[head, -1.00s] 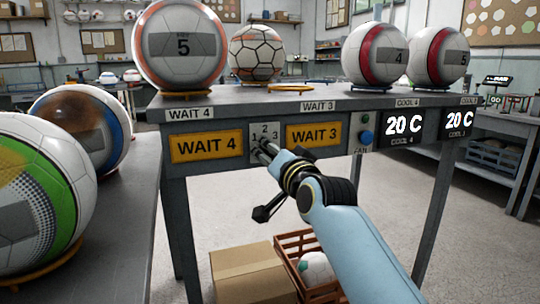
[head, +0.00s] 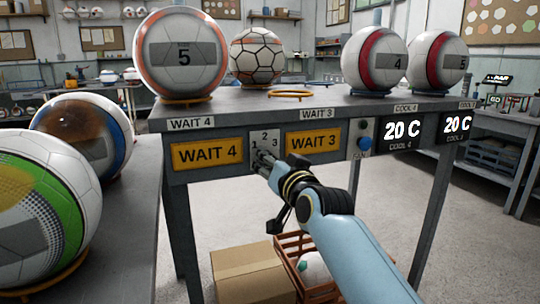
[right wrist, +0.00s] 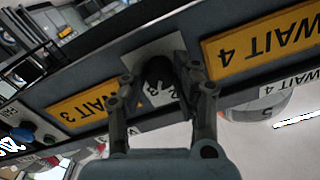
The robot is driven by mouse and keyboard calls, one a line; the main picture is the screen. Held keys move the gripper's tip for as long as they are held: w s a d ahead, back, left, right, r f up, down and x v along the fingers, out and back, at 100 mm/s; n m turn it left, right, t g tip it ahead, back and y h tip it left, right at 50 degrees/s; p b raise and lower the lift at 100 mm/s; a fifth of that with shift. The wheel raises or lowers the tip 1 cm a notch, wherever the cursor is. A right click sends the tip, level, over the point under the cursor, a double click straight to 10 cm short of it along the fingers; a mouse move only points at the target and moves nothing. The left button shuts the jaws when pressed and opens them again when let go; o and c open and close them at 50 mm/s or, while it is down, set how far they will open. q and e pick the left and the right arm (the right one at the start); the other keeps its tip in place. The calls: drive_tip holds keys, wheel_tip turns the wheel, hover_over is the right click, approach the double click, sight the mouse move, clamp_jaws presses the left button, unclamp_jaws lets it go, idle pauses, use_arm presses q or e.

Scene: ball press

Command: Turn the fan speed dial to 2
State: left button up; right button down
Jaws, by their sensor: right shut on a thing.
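The fan speed dial is a dark knob (right wrist: 160,72) on a pale plate (head: 264,139) marked 1, 2 and 3, on the front of the grey bench. In the head view the knob is mostly hidden by my right gripper (head: 262,160). In the right wrist view my right gripper (right wrist: 158,80) has one finger on each side of the knob and is shut on it. That view is upside down, and the numbers on the plate are partly covered. I cannot tell which number the dial points to. My left gripper is not in view.
Yellow signs WAIT 4 (head: 207,152) and WAIT 3 (head: 314,138) flank the plate. A green and blue button panel (head: 364,137) and 20 C displays (head: 402,130) are to the right. Balls stand on the bench top (head: 235,102). A cardboard box (head: 250,272) lies below.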

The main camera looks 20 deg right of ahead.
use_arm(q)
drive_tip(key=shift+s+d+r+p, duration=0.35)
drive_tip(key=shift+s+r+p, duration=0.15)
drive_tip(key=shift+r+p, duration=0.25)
use_arm(e)
drive_tip(key=n, duration=0.5)
drive_tip(key=shift+n, duration=0.4)
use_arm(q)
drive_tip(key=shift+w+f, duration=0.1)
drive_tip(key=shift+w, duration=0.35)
